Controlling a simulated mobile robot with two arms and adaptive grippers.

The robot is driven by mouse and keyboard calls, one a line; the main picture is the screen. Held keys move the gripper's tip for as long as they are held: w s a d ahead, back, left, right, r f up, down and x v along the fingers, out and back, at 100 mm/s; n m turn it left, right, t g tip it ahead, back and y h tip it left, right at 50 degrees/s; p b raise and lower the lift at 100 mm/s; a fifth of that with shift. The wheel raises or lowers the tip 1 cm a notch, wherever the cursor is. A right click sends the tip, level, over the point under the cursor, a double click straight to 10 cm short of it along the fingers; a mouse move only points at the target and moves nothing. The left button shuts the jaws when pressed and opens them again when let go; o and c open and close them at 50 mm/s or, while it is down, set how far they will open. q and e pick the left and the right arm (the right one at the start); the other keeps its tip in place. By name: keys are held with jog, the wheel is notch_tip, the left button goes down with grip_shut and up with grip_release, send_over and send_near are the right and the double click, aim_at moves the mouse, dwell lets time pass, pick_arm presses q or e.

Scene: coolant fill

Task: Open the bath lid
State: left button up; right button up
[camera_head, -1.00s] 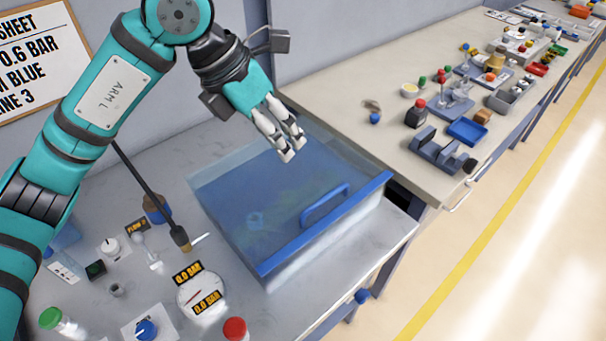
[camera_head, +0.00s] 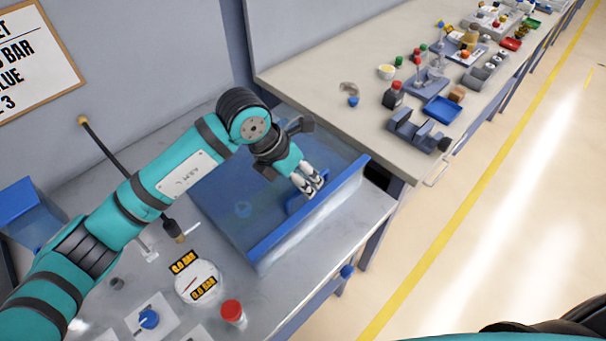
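The bath lid (camera_head: 232,205) is a see-through blue panel with a solid blue front edge (camera_head: 270,240). It lies flat over the bath, closed. Its blue handle (camera_head: 293,206) stands near the front edge and is partly hidden by my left gripper. My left gripper (camera_head: 312,186) is at the handle, fingers pointing down toward the front edge. The two fingertips are close together with a narrow gap. I cannot tell whether they touch or hold the handle. My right gripper is not in view.
A dark rod (camera_head: 128,167) rises behind my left arm. Another bench (camera_head: 330,100) with several small items stands beyond. The floor at right is clear.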

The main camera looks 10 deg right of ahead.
pick_arm(q)
jog(key=shift+f, duration=0.2)
grip_shut()
dwell(0.4)
